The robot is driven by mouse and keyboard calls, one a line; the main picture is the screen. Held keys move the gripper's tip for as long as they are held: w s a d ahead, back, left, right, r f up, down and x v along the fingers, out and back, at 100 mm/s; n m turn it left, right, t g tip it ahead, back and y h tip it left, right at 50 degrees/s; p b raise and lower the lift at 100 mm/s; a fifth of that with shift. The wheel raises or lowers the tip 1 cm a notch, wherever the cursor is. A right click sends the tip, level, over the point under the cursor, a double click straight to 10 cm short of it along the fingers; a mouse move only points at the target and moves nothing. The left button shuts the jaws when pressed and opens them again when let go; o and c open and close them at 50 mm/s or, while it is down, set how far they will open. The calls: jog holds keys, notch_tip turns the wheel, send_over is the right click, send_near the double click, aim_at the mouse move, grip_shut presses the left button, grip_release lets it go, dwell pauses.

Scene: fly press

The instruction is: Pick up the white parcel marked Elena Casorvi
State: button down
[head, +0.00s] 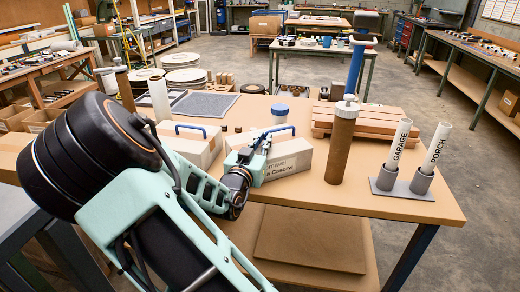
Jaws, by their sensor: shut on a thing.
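The white parcel (297,156) stands on the tan table, its front partly covered by my arm. The end of its black lettering, "a Casorvi", can be read. A blue handle (283,128) rises from its top. My gripper (264,141) is at the parcel's upper left, shut on what looks like the handle; the fingertips are small and partly hidden. I cannot tell whether the parcel's base is clear of the table.
Another pale parcel (198,146) with a blue handle stands close on the left. On the right are a brown tube (342,146), white tubes marked GARAGE (398,145) and PORCH (435,148) in grey holders, and wooden slats (378,124). The table's front right is bare.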

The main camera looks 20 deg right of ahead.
jog(key=shift+r, duration=0.25)
jog(key=shift+r+p, duration=0.9)
jog(key=s+a+r+p, duration=0.6)
jog(key=s+r+p, duration=0.5)
jog(key=p, duration=1.1)
jog(key=shift+s, duration=0.75)
jog(key=shift+p, duration=0.35)
